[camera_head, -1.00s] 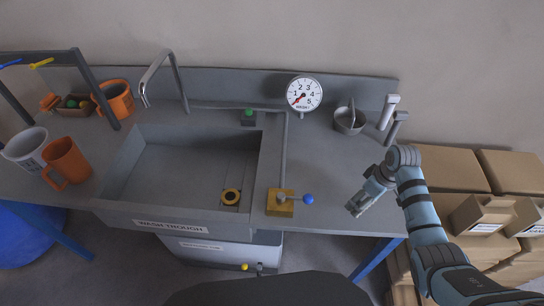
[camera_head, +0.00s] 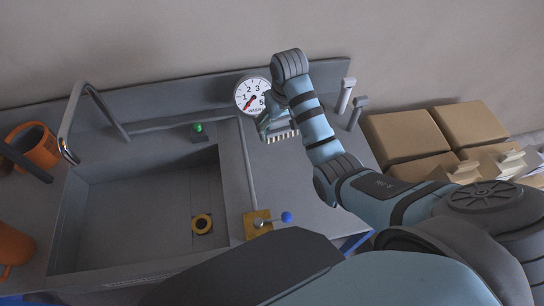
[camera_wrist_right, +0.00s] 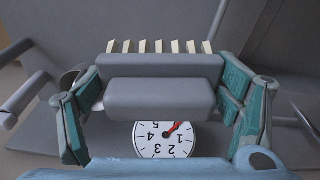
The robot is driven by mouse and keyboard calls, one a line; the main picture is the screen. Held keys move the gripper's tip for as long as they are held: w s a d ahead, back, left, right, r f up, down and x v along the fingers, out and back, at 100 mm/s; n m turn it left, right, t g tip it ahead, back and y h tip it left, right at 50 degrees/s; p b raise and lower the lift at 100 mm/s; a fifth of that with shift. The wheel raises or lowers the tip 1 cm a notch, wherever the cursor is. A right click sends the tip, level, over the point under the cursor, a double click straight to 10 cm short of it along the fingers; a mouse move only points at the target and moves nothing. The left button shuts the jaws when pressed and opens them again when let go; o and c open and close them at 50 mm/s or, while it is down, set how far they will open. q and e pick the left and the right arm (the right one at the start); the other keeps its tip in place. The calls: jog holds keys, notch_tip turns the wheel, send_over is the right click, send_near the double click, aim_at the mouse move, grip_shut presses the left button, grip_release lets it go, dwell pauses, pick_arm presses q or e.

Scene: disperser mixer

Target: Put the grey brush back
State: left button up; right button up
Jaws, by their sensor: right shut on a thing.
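The grey brush (camera_wrist_right: 160,85) is held across the jaws of my right gripper (camera_wrist_right: 160,92) in the right wrist view, its row of pale bristles (camera_wrist_right: 160,46) along the upper edge. The jaws press on both ends of its grey block. In the head view the right gripper (camera_head: 276,122) holds the brush (camera_head: 282,136) in front of the wall gauge, over the bench right of the trough. I cannot tell its exact height above the bench. My left gripper is not in view.
A wash trough (camera_head: 75,215) with a curved tap (camera_head: 66,130) lies left. Two pale-topped posts (camera_head: 346,95) stand right, with cardboard boxes (camera_head: 405,138) beyond.

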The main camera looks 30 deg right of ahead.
aim_at(277, 122)
jog(key=r, duration=0.1)
jog(key=a+r, duration=0.1)
jog(key=r+m, duration=0.1)
jog(key=shift+s+a+r, duration=0.2)
jog(key=shift+s, duration=0.2)
jog(key=shift+s+a+f+m+b, duration=0.25)
jog(key=shift+s+m+b, duration=0.15)
jog(key=shift+b, duration=0.1)
notch_tip(277, 122, down, 3)
jog(key=shift+r+b, duration=0.1)
jog(key=shift+b, duration=0.7)
jog(key=f, duration=0.4)
jog(key=w+f+b, duration=0.1)
jog(key=f, duration=0.3)
jog(key=w+f, duration=0.1)
jog(key=f, duration=0.3)
jog(key=shift+d, duration=0.25)
jog(key=f, duration=0.2)
jog(key=s+f+b, duration=0.1)
jog(key=shift+a+f+b, duration=0.15)
jog(key=shift+f+b, duration=0.15)
jog(key=shift+f, duration=0.45)
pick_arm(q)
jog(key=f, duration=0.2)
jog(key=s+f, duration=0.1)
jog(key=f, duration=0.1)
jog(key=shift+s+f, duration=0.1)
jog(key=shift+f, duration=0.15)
pick_arm(e)
jog(key=shift+w, duration=0.2)
